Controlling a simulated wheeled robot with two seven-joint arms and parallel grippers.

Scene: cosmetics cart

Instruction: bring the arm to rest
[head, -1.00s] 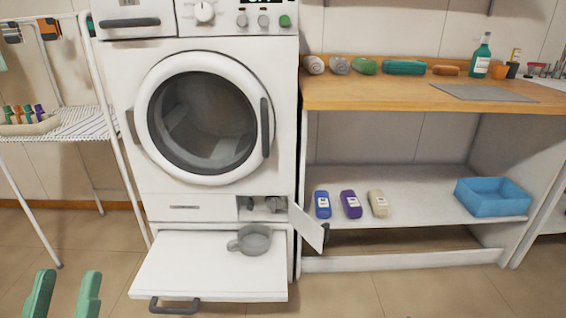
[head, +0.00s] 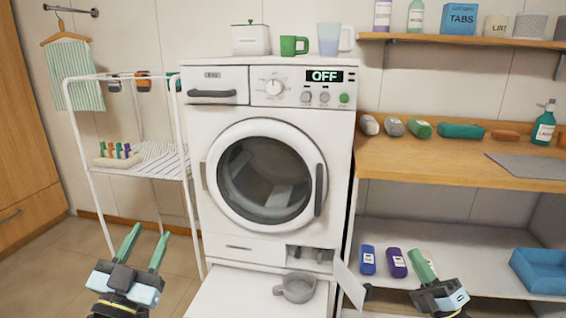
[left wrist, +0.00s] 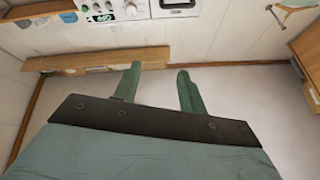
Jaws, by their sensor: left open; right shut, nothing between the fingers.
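My left gripper (head: 151,232) is open and empty, its two green fingers apart and pointing up, at the lower left in front of the drying rack. In the left wrist view its fingers (left wrist: 159,70) are spread with nothing between them. My right gripper (head: 422,254) is at the lower right in front of the lower shelf. Its green fingers are together and hold nothing.
The washing machine (head: 340,170) stands ahead, its round door shut. Its bottom drawer (head: 235,295) is pulled out with a grey cup (head: 295,288) on it. A small flap (head: 350,285) hangs open. The drying rack (head: 88,150) stands left; the wooden counter (head: 450,165) is right.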

